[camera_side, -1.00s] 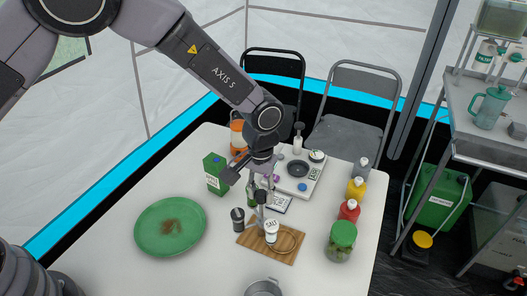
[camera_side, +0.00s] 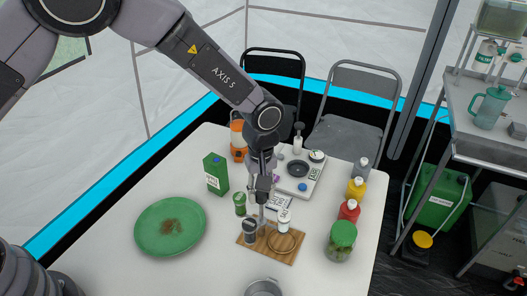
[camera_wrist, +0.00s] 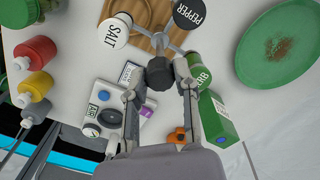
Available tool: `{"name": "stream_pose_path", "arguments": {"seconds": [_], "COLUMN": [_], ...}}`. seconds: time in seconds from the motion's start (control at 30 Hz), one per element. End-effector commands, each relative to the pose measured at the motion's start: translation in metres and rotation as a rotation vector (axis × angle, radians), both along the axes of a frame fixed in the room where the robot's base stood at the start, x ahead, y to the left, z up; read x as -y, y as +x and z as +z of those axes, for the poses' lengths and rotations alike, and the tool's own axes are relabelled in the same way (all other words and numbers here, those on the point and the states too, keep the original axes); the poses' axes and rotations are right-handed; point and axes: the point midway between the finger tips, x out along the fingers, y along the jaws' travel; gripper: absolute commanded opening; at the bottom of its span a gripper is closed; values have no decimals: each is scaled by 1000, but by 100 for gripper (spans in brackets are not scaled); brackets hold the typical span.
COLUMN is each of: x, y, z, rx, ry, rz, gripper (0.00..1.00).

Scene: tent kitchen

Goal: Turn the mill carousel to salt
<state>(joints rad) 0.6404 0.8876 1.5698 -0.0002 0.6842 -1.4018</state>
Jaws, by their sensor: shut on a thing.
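The mill carousel has a white SALT mill (camera_side: 283,222), a black PEPPER mill (camera_side: 250,233) and a green HERB mill (camera_side: 240,203) on arms around a centre post. It stands at a wooden board (camera_side: 251,239). In the wrist view the SALT lid (camera_wrist: 113,32) is at upper left, the PEPPER lid (camera_wrist: 192,14) at upper right and the HERB mill (camera_wrist: 201,68) at right. My gripper (camera_side: 263,190) is over the centre, shut on the dark carousel knob (camera_wrist: 159,73). Its fingers (camera_wrist: 160,88) stand on either side of the knob. The side view hides much of the post.
A green plate (camera_side: 155,240) lies left and a green carton (camera_side: 215,175) behind it. A white stove (camera_side: 303,184) is at the back. A green-lidded jar (camera_side: 341,242) and several bottles (camera_side: 349,210) line the right. A metal pot (camera_side: 263,287) is in front.

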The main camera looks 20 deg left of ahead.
Motion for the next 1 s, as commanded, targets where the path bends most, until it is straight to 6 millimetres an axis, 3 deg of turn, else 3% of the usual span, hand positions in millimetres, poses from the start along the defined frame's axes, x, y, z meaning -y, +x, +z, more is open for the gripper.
{"name": "stream_pose_path", "arguments": {"seconds": [0.53,0.57,0.73,1.0], "x": [0,0,0,0], "y": [0,0,0,0], "z": [-1,-1,-1,0], "rx": [1,1,0,0], "ry": [-1,-1,0,0], "rz": [25,25,24,24], "gripper": [0,30,52,54]}}
